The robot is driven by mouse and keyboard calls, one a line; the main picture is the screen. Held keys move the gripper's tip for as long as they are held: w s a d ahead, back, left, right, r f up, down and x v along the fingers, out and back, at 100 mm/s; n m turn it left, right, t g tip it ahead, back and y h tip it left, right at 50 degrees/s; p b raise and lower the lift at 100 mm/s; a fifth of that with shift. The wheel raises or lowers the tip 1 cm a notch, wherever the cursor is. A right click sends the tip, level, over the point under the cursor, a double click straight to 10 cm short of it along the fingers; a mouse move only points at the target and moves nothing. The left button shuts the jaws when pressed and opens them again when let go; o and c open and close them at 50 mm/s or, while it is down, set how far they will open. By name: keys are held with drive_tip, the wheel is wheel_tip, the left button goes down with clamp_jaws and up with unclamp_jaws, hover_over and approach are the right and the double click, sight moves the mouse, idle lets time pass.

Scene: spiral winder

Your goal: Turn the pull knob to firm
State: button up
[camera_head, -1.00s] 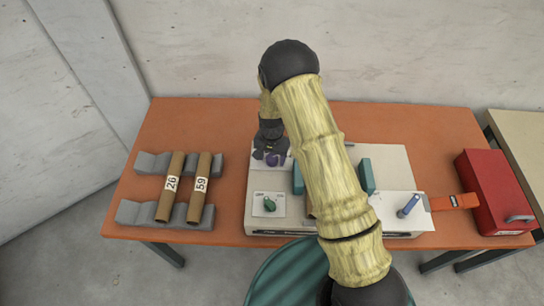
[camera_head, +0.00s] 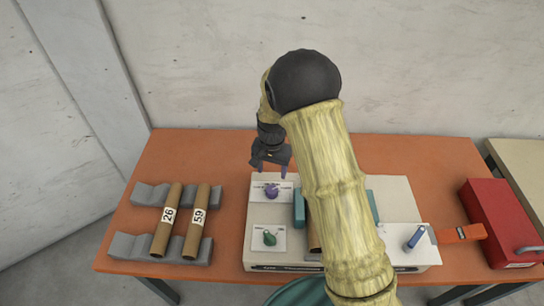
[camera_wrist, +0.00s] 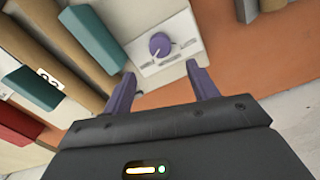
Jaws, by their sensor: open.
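The purple knob (camera_head: 272,192) sits on a white label plate (camera_head: 259,185) at the back left of the winder. In the wrist view the purple knob (camera_wrist: 160,44) shows between my fingertips, beyond them, with its pointer toward the lower left. The plate's lettering is too small to read. My gripper (camera_head: 270,170) is open and empty, raised above and behind the knob and apart from it. Its two purple fingers (camera_wrist: 163,86) show in the wrist view. A green knob (camera_head: 269,238) sits on a second plate in front of the purple one; I cannot read which is the pull knob.
Cardboard tubes marked 26 (camera_head: 164,222) and 59 (camera_head: 197,222) lie on grey cradles at left. Teal blocks (camera_head: 299,209) stand on the winder.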

wheel_tip(320, 180, up, 7)
drive_tip(key=shift+f+b, duration=0.2)
drive_tip(key=shift+b, duration=0.15)
drive_tip(key=s+d+r+n+t, duration=0.1)
drive_tip(key=s+d+r, duration=0.1)
drive_tip(key=s+d, duration=0.5)
drive_tip(key=s+d+r+n+t, duration=0.1)
drive_tip(key=s+d+r+n, duration=0.1)
drive_tip(key=s+d, duration=0.6)
drive_tip(key=s, duration=0.3)
drive_tip(key=shift+s+d+r+n+t, duration=0.25)
drive_tip(key=shift+s+r+n+t, duration=0.05)
drive_tip(key=shift+s+r, duration=0.1)
drive_tip(key=shift+c, duration=0.5)
idle(0.5)
